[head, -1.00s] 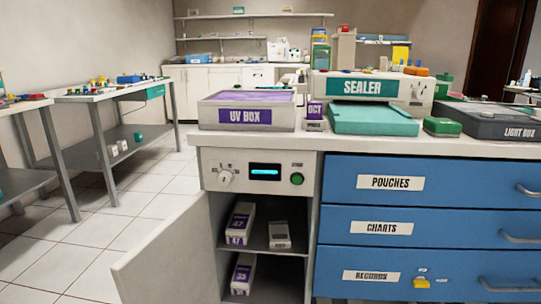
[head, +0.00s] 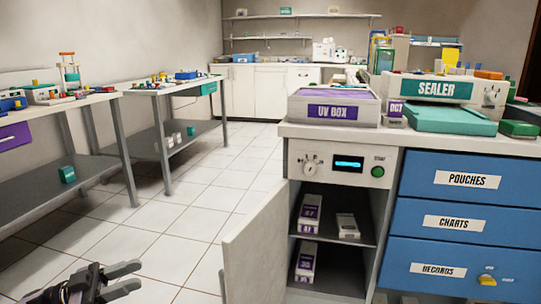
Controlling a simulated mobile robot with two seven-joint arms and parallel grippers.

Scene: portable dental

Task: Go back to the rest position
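My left gripper (head: 128,279) shows at the bottom left of the head view, low over the tiled floor. Its two fingers are apart with nothing between them. It is clear of the cabinet and of the tables. My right gripper is outside the view.
The cabinet's grey door (head: 256,247) stands open toward me, with labelled boxes (head: 310,215) on the shelves inside. The UV box (head: 334,107) and sealer (head: 430,90) stand on the counter. Workbenches (head: 127,94) line the left. The tiled floor (head: 185,215) between is clear.

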